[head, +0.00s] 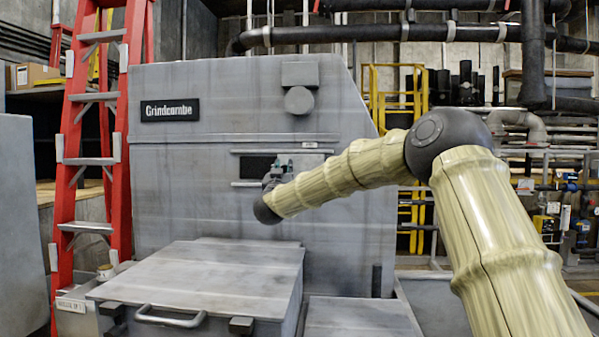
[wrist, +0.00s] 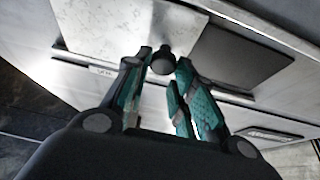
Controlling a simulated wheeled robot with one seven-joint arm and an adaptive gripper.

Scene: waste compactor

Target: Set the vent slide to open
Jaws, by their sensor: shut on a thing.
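The vent slide is a pale flat plate (head: 312,161) between two horizontal rails on the front of the grey machine. It also shows in the wrist view (wrist: 125,32). A dark vent opening (head: 256,166) lies uncovered to its left in the head view; in the wrist view the opening (wrist: 238,55) is right of the plate. A round black knob (wrist: 163,62) is at the plate's edge by the opening. My gripper (head: 277,170) is shut on this knob, its teal fingers (wrist: 167,68) on either side. In the head view the gripper and arm hide the knob.
The grey machine (head: 190,200) carries a Grindcombe nameplate (head: 170,110) and a round fitting (head: 299,100). A handled hatch (head: 200,275) juts out below the vent. A red ladder (head: 95,150) stands at left; a yellow ladder (head: 400,110) and pipes are behind at right.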

